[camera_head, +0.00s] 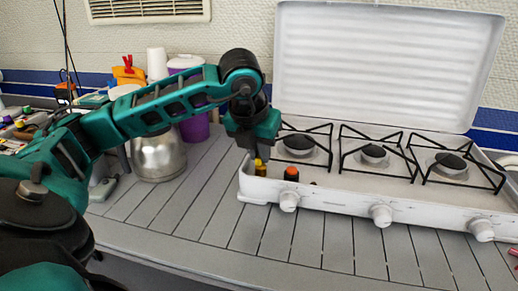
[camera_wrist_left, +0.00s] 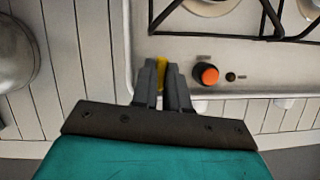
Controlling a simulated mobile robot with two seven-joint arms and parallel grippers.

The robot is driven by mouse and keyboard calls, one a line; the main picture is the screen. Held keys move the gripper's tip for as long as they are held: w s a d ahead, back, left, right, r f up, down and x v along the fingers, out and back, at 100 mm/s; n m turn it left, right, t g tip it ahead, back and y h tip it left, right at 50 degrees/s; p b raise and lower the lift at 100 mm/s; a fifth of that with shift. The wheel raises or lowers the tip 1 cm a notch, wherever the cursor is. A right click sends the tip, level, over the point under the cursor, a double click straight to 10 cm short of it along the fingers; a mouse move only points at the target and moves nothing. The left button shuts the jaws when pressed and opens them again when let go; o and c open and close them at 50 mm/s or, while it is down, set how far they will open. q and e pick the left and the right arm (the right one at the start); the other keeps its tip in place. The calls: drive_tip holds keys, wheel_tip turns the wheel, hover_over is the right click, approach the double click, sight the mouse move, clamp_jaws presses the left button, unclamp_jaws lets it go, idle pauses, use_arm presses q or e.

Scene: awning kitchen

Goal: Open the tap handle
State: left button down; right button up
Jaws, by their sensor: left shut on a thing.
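The yellow tap handle (camera_head: 260,168) stands at the front left corner of the white stove. My left gripper (camera_head: 257,158) is above it with fingers pointing down. In the left wrist view the left gripper (camera_wrist_left: 162,75) is shut on the yellow handle (camera_wrist_left: 161,73), which shows as a strip between its two dark fingers. The lower part of the handle is hidden there by the fingers. My right gripper is not in view.
An orange-topped knob (camera_head: 291,174) stands just right of the handle, and it also shows in the wrist view (camera_wrist_left: 206,75). The stove (camera_head: 335,199) has black grates, white front knobs and a raised lid (camera_head: 385,70). A metal kettle (camera_head: 159,157) stands left. The slatted counter in front is clear.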

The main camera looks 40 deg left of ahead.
use_arm(q)
drive_tip(key=shift+n+g, duration=0.3)
drive_tip(key=shift+n, duration=0.5)
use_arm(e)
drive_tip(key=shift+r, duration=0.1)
use_arm(q)
drive_tip(key=shift+y, duration=0.3)
drive_tip(key=c, duration=1.1)
unclamp_jaws()
drive_tip(key=shift+c, duration=0.2)
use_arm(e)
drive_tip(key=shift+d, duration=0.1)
